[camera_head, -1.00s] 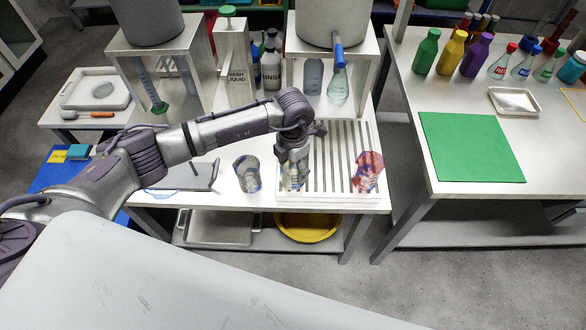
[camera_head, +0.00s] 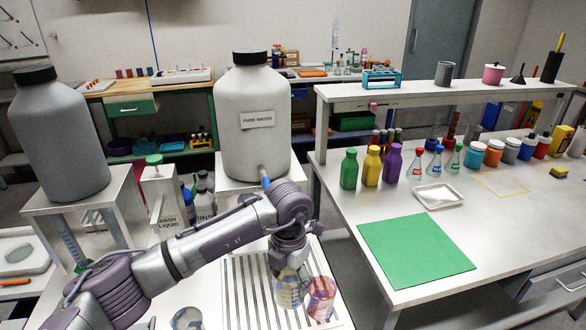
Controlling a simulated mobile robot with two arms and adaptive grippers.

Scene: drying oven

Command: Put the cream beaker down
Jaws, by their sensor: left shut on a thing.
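My left gripper (camera_head: 290,262) points down over the slatted drying rack (camera_head: 238,290) and is shut on the cream beaker (camera_head: 288,291). This clear beaker has a pale cream and bluish tint and is upright. Its upper part is partly covered by the gripper. I cannot tell whether its base touches the slats. A red-marked beaker (camera_head: 322,297) stands just to its right on the rack, close beside it. Another clear beaker (camera_head: 187,319) is left of the rack, cut by the bottom edge. My right gripper is not in view.
A pure water tank (camera_head: 252,140) stands behind the rack, with a grey tank (camera_head: 60,140) to its left. A wash liquid box (camera_head: 162,200) stands between them. The right bench has a clear green mat (camera_head: 415,248), a white tray (camera_head: 439,197) and several bottles.

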